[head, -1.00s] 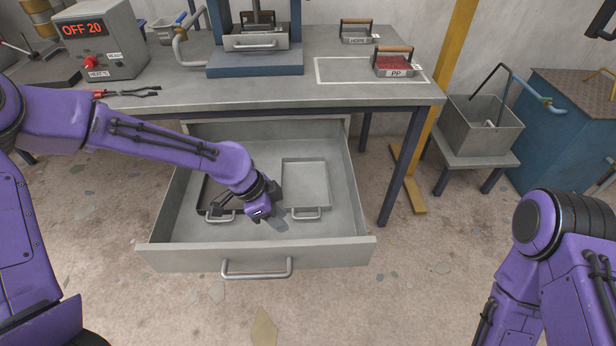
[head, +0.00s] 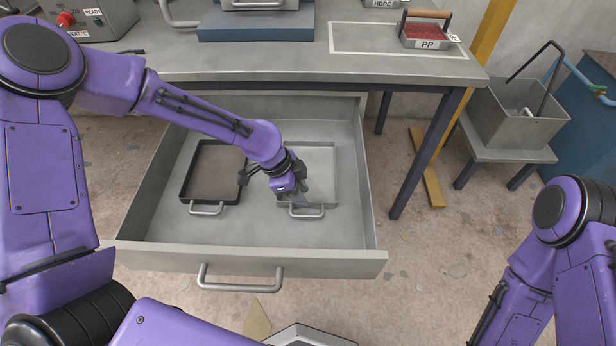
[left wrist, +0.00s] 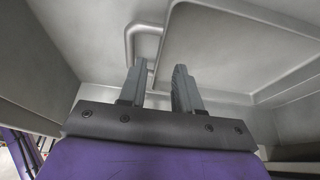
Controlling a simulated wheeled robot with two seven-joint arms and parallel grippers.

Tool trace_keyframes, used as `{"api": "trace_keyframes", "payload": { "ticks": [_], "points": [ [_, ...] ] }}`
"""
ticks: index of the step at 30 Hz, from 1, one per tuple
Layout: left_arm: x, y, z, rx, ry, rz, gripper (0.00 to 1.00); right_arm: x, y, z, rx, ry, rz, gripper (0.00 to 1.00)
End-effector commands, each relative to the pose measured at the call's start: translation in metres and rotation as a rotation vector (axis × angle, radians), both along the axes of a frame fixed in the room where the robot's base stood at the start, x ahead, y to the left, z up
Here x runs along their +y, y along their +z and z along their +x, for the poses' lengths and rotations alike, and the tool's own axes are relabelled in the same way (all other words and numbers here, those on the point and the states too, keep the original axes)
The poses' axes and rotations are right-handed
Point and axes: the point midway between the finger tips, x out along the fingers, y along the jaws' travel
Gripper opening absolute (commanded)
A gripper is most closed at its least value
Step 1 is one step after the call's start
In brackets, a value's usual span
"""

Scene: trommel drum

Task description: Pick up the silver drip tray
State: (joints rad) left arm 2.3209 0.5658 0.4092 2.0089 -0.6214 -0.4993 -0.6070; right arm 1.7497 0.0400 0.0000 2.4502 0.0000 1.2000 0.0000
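The silver drip tray (head: 322,160) lies flat in the right part of the open drawer, its bar handle (head: 309,213) facing the drawer front. My left gripper (head: 302,198) is above the tray's front edge by the handle and hides part of the tray. In the left wrist view the two fingers (left wrist: 158,75) are apart with nothing clamped between them. The tray's handle (left wrist: 130,42) shows just beyond the fingertips, and the silver tray (left wrist: 235,50) fills the upper right. My right arm shows at the right of the head view, but its gripper is out of view.
A dark tray (head: 213,172) with a handle lies left of the silver one. The drawer (head: 150,200) has raised walls and a front handle (head: 240,285). The workbench (head: 270,62) overhangs behind, with a PP bin (head: 430,35) on it. A side stand with a metal bin (head: 520,110) is at right.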

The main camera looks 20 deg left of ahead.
Motion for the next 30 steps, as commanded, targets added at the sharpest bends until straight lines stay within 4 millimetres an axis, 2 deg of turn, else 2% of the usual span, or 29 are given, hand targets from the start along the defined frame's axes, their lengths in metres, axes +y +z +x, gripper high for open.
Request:
{"api": "trace_keyframes", "payload": {
  "ticks": [1, 4, 12, 14, 15, 16, 30],
  "points": [
    [-0.004, -0.013, -0.002, 0.004, -0.002, 0.001, 0.33, 0.0, -0.005, 0.0, 0.0, 0.0, 0.0, 0.43],
    [-0.009, -0.026, 0.0, 0.0, -0.001, 0.002, 0.33, 0.0, -0.008, 0.0, 0.0, 0.0, 0.0, 0.43],
    [-0.012, -0.029, 0.001, -0.002, -0.002, 0.002, 0.33, 0.0, -0.008, 0.0, 0.0, 0.0, 0.0, 0.43],
    [-0.012, -0.029, 0.001, -0.002, -0.002, 0.002, 0.17, 0.0, -0.008, 0.0, 0.0, 0.0, 0.0, 0.43],
    [-0.012, -0.029, 0.001, -0.002, -0.002, 0.002, 0.04, 0.0, -0.008, 0.0, 0.0, 0.0, 0.0, 0.43],
    [-0.012, -0.029, 0.001, -0.002, -0.002, 0.002, 0.0, 0.0, -0.008, 0.0, 0.0, 0.0, 0.0, 0.43],
    [-0.012, -0.029, 0.001, -0.002, -0.002, 0.002, 0.0, 0.0, -0.008, 0.0, 0.0, 0.0, 0.0, 0.43]
  ]
}}
